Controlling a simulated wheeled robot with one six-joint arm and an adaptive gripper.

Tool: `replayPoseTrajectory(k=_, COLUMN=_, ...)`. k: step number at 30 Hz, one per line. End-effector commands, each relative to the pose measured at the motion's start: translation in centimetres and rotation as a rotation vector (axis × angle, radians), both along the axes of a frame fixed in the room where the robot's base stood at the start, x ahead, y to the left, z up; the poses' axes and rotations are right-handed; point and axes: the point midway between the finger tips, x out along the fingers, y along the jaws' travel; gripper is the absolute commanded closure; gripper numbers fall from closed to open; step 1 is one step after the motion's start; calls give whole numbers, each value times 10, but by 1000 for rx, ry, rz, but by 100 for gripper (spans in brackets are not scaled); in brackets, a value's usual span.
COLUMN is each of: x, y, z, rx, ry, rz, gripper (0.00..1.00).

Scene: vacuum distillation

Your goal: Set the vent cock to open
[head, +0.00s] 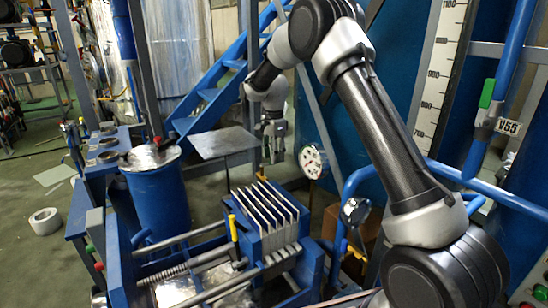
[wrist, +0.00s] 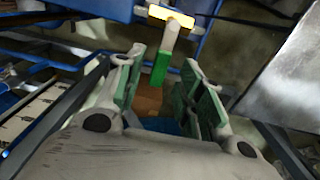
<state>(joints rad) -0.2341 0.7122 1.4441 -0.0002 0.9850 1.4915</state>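In the wrist view, a small valve with a green handle (wrist: 160,66), a pale stem and a bright yellow-and-white crosspiece (wrist: 171,18) shows ahead of my gripper; it looks like the vent cock. My gripper (wrist: 163,72) is open, its two green-padded fingers apart. The green handle appears in the gap between the fingertips, nearer the left finger. I see no contact, and the depth between them is unclear. In the head view, my gripper (head: 273,138) hangs near a blue post; I cannot make out this valve there.
A round dial gauge (head: 312,161) is just right of my gripper. A grey plate (head: 224,143) lies to its left. A filter press with pale plates (head: 268,212) stands below, beside a blue drum (head: 158,195). A green-handled valve (head: 487,93) tagged V55 is at right.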

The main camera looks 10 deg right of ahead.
Motion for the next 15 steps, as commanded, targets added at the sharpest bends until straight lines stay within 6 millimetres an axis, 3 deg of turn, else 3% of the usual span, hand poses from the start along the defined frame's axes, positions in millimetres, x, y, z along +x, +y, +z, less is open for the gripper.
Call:
replayPoseTrajectory(k=3, x=0, y=0, z=-9, rx=0, ry=0, rz=0, gripper=62)
replayPoseTrajectory(k=11, x=0, y=0, z=-11, rx=0, ry=-1, rz=1, gripper=62)
replayPoseTrajectory(k=15, x=0, y=0, z=-11, rx=0, ry=-1, rz=1, gripper=84)
